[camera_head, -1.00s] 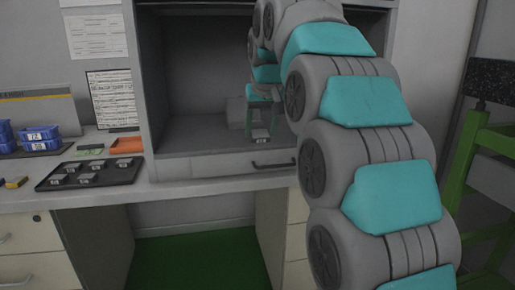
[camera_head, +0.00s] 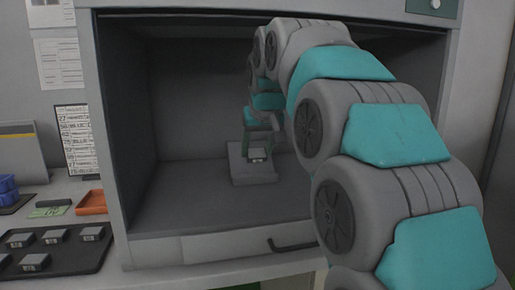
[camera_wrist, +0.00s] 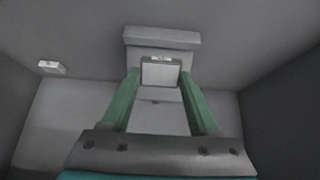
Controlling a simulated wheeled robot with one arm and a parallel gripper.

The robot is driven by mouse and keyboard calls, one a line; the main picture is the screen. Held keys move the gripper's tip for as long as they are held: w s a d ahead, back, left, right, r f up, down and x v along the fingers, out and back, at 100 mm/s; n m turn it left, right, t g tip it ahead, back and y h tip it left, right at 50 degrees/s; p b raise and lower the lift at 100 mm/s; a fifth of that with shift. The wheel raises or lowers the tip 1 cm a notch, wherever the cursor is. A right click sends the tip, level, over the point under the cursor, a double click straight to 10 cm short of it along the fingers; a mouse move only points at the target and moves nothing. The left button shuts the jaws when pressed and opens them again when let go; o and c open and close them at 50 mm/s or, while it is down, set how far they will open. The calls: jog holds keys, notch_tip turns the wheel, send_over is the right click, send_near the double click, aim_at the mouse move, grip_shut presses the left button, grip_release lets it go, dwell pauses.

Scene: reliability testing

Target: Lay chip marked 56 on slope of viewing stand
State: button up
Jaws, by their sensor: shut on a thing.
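My gripper (camera_head: 257,148) is inside the open cabinet, its green fingers shut on a small grey chip (camera_head: 257,154) with a pale label. The label is too small to read. In the wrist view the chip (camera_wrist: 160,73) sits between the fingertips of my gripper (camera_wrist: 160,80). The grey viewing stand (camera_head: 236,168) is on the cabinet floor, directly behind and below the chip. Its upper edge (camera_wrist: 160,37) shows beyond the chip in the wrist view. I cannot tell whether the chip touches the slope.
A dark tray (camera_head: 75,262) with several similar chips is on the counter at left, near an orange tray (camera_head: 92,203) and blue bins (camera_head: 8,188). A small white block (camera_wrist: 50,67) is left in the wrist view. Cabinet walls enclose the stand; floor beside it is clear.

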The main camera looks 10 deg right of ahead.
aim_at(254, 158)
jog(key=shift+w+r+b+x, duration=0.1)
jog(key=shift+b+x, duration=0.05)
jog(key=shift+x, duration=0.85)
jog(key=shift+w+r+b+x, duration=0.1)
jog(key=shift+w+b+x, duration=0.05)
jog(key=shift+x, duration=0.9)
jog(key=shift+w+r+b+x, duration=0.1)
jog(key=shift+b+x, duration=0.05)
jog(key=shift+x, duration=0.85)
jog(key=o, duration=1.4)
jog(key=v, duration=0.7)
jog(key=shift+s+r, duration=0.25)
jog(key=shift+r, duration=0.05)
